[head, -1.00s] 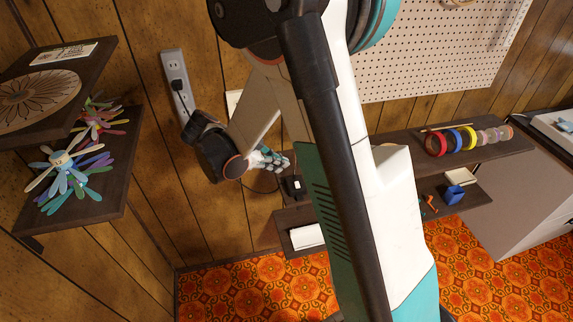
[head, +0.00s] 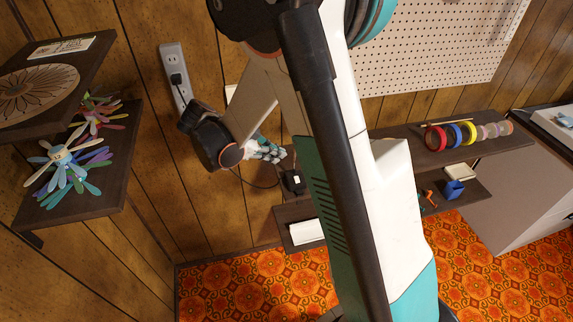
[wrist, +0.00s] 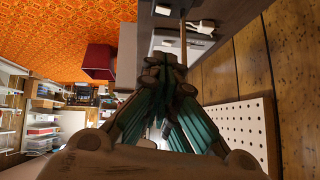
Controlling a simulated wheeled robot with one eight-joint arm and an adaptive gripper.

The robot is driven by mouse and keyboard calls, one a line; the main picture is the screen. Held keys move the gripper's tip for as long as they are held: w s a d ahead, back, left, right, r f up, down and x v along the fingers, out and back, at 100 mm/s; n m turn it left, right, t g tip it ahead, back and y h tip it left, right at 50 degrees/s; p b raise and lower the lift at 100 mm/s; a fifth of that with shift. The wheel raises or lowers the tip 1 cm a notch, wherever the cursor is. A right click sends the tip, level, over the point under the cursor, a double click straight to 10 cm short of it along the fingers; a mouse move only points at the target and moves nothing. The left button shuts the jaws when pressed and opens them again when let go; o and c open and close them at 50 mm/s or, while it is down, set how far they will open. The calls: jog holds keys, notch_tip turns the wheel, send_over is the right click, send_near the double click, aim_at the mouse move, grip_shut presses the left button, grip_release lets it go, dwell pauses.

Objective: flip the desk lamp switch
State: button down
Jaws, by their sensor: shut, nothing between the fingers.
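A small black box with a white part on top, which looks like the lamp switch (head: 293,183), sits at the left end of the dark desk. A dark cord runs toward it from the wall outlet. My gripper (head: 272,152) is just up and left of it in the head view, apart from it as far as I can tell. In the wrist view my gripper (wrist: 165,64) has its fingertips together and empty, pointing toward the desk. A dark red shade (wrist: 98,62), probably the desk lamp's, stands left of the fingertips there. My arm hides the lamp in the head view.
A wall outlet (head: 174,80) with a black plug is left of my gripper. Shelves with colorful flowers (head: 62,160) stand at the left. Tape rolls (head: 436,138) and a blue holder (head: 453,190) are right of my arm. A pegboard (head: 440,50) hangs behind.

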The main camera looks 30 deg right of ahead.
jog(key=b, duration=0.3)
send_over(297, 180)
jog(key=a, duration=0.1)
notch_tip(297, 180, down, 7)
jog(key=shift+s+r, duration=0.1)
jog(key=shift+r, duration=0.1)
jog(key=f, duration=0.1)
jog(key=f+b, duration=0.1)
jog(key=f, duration=0.1)
jog(key=shift+w+d+f+b, duration=0.1)
jog(key=shift+w+f+b, duration=0.05)
jog(key=shift+w+b, duration=0.2)
jog(key=shift+f, duration=0.35)
